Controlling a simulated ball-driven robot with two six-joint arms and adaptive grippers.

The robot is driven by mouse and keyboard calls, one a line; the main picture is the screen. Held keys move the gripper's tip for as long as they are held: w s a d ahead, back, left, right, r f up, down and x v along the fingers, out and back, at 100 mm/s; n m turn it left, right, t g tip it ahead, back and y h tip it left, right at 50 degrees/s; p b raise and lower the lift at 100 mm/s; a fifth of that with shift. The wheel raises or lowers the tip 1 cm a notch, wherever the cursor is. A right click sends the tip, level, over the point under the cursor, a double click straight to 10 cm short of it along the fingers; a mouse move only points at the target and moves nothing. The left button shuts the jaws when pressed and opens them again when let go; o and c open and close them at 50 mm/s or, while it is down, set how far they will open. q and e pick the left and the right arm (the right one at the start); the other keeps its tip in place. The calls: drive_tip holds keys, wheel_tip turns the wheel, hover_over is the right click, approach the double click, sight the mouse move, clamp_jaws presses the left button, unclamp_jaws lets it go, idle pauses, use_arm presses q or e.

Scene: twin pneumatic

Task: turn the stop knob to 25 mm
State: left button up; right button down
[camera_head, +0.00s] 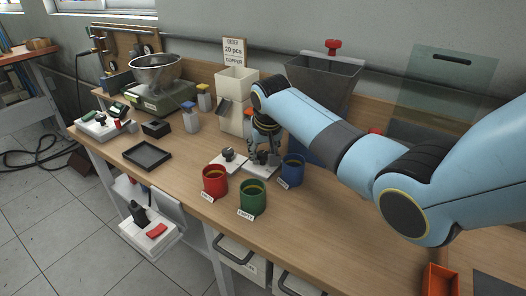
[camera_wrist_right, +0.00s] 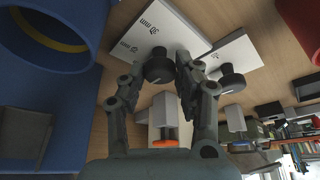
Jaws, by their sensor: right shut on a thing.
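Two white stop plates with black knobs lie side by side on the bench. The nearer-left plate, with its free knob (camera_head: 228,154), shows bare in the head view; that knob is also at right in the wrist view (camera_wrist_right: 231,79). My right gripper (camera_head: 263,156) reaches down over the other plate. In the wrist view its fingers (camera_wrist_right: 168,68) are shut on that plate's black knob (camera_wrist_right: 157,66). My left gripper is not in view.
Red (camera_head: 215,182), green (camera_head: 253,198) and blue (camera_head: 292,171) cups stand close around the plates. A cream dispenser (camera_head: 235,85) and a grey hopper (camera_head: 325,80) stand behind. A black tray (camera_head: 147,155) lies at left. The bench's front right is mostly clear.

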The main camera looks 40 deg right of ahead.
drive_tip(key=shift+a+r+m+p, duration=0.1)
drive_tip(key=shift+r+m+p, duration=0.05)
drive_tip(key=shift+m+p, duration=0.55)
drive_tip(key=shift+w+m+h+p, duration=0.1)
drive_tip(key=shift+m+h+p, duration=0.3)
drive_tip(key=shift+m, duration=0.6)
drive_tip(key=m+g+h, duration=0.1)
drive_tip(key=m, duration=0.1)
drive_tip(key=shift+m, duration=0.3)
drive_tip(key=m, duration=0.1)
drive_tip(key=m+g+b, duration=0.1)
drive_tip(key=shift+w+f+m+h, duration=0.1)
drive_tip(key=shift+f+m+h, duration=0.1)
drive_tip(key=shift+m+h, duration=0.1)
drive_tip(key=shift+m+g+b, duration=0.6)
drive_tip(key=shift+m+b, duration=0.1)
drive_tip(key=shift+m, duration=0.8)
drive_tip(key=shift+r, duration=0.1)
